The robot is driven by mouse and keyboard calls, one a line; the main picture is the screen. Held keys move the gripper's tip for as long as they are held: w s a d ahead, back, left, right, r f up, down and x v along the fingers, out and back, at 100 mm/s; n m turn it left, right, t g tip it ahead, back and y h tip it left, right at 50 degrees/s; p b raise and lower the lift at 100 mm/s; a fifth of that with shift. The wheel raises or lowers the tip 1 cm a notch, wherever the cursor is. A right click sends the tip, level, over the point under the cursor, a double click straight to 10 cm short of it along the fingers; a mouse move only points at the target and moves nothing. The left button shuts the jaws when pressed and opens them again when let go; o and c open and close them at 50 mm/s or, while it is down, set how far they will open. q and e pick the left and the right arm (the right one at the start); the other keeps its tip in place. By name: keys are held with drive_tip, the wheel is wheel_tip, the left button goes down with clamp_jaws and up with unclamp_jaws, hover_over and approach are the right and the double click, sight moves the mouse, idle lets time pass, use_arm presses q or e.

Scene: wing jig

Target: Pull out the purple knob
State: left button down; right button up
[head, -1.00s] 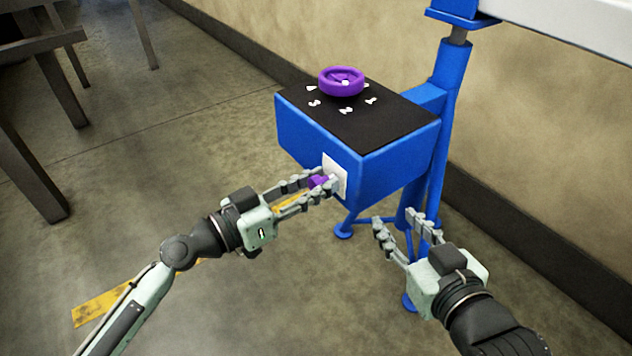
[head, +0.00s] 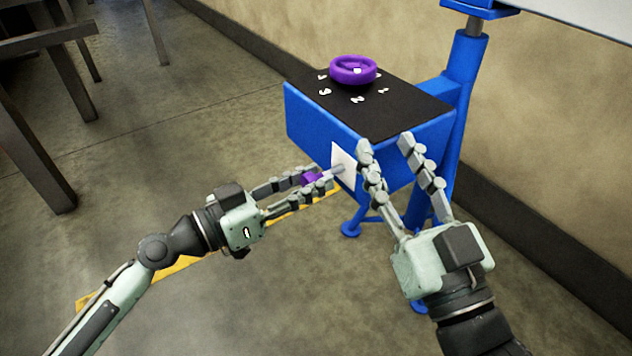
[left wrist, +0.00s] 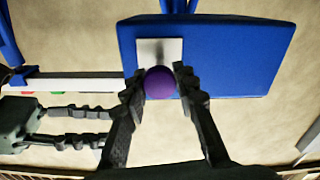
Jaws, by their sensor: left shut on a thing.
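The purple knob (head: 311,179) sits between the fingers of my left gripper (head: 328,180), which is shut on it. In the left wrist view the knob (left wrist: 160,83) is round and lies between both fingertips (left wrist: 156,80). A white plate (head: 343,164) is on the front of the blue box (head: 318,128). The knob stands apart from the plate, and a short grey shaft (head: 337,170) shows between them. My right gripper (head: 385,143) is open and empty, in front of the box's right side. It also shows at the left of the left wrist view.
A purple wheel (head: 353,70) with white numbers around it is on the box's black top (head: 400,104). A blue stand (head: 459,85) holds the box near the wall. Dark table legs (head: 35,140) are at the upper left. The floor in front is open.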

use_arm(q)
drive_tip(key=shift+s+a, duration=0.1)
drive_tip(key=c, duration=1.2)
unclamp_jaws()
drive_tip(key=shift+a, duration=0.15)
drive_tip(key=shift+s, duration=0.1)
drive_tip(key=v, duration=1.2)
